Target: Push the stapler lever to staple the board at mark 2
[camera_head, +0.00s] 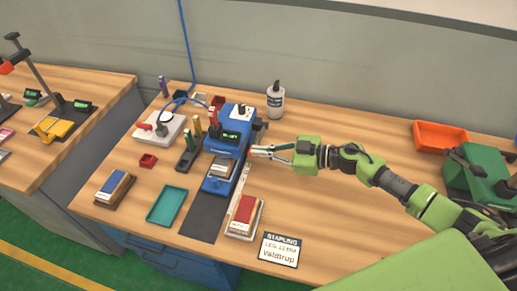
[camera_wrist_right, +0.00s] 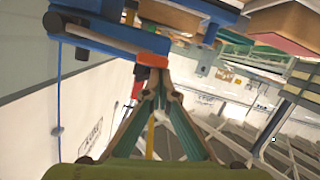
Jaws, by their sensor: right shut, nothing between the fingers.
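The blue stapler (camera_head: 231,133) with a small green-lit display stands left of the middle of the workbench in the head view. A small pale board or stack (camera_head: 222,167) lies in its lower opening. My right gripper (camera_head: 254,151) is shut and empty, reaching from the right with its tips close by the stapler's right side. In the right wrist view, the fingertips (camera_wrist_right: 157,78) meet just below a blue bar with an orange end (camera_wrist_right: 155,43); I cannot tell whether they touch. The stapler lever is not clearly told apart, and mark 2 is not readable. My left gripper is out of view.
A board with a red cover (camera_head: 243,215), a teal tray (camera_head: 167,205) and a stapling sign (camera_head: 280,250) lie on the workbench (camera_head: 330,130) in front. A white bottle (camera_head: 276,101) stands behind. An orange bin (camera_head: 440,137) and green machine (camera_head: 475,170) are right.

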